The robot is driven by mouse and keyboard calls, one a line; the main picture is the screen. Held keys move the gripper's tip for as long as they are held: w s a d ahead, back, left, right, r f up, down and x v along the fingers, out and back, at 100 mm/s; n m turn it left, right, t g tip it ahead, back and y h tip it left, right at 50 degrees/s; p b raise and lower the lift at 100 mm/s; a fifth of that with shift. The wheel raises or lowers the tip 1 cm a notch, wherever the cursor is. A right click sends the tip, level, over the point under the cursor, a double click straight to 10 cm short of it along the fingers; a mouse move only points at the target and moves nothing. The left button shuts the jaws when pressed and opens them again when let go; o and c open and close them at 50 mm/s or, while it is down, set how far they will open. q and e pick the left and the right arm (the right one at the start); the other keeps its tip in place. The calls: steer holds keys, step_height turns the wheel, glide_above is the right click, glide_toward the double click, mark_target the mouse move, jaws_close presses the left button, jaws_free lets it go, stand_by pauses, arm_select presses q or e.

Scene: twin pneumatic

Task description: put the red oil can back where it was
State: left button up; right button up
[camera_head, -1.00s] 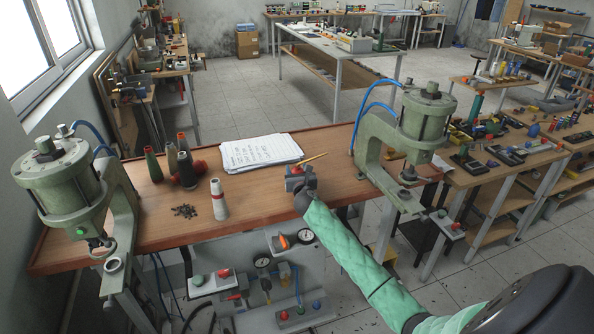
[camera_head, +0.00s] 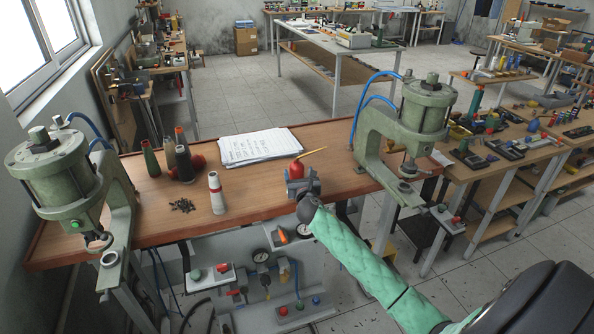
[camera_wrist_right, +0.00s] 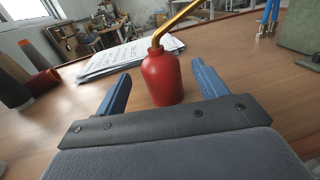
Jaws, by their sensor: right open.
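The red oil can (camera_head: 297,169) with a thin brass spout stands upright on the wooden bench, near its front edge and right of the paper stack. My right gripper (camera_head: 302,185) is just in front of it, partly hiding its lower body in the head view. In the right wrist view the oil can (camera_wrist_right: 162,80) stands beyond and between the two blue fingers (camera_wrist_right: 158,84), which are spread apart with gaps on both sides. Its spout bends up to the right. My left gripper is not in view.
A paper stack (camera_head: 259,147) lies behind the can. Thread cones (camera_head: 183,163), a white-red cone (camera_head: 216,193) and small dark pieces (camera_head: 182,206) stand or lie to the left. Green presses flank the bench at left (camera_head: 60,185) and right (camera_head: 420,115). Bench between can and right press is clear.

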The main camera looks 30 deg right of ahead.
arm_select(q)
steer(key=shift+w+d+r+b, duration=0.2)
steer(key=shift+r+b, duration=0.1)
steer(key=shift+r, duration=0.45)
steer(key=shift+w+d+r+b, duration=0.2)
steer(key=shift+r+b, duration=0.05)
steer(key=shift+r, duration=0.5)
arm_select(e)
steer(key=shift+v, duration=2.65)
steer(key=shift+f, duration=0.1)
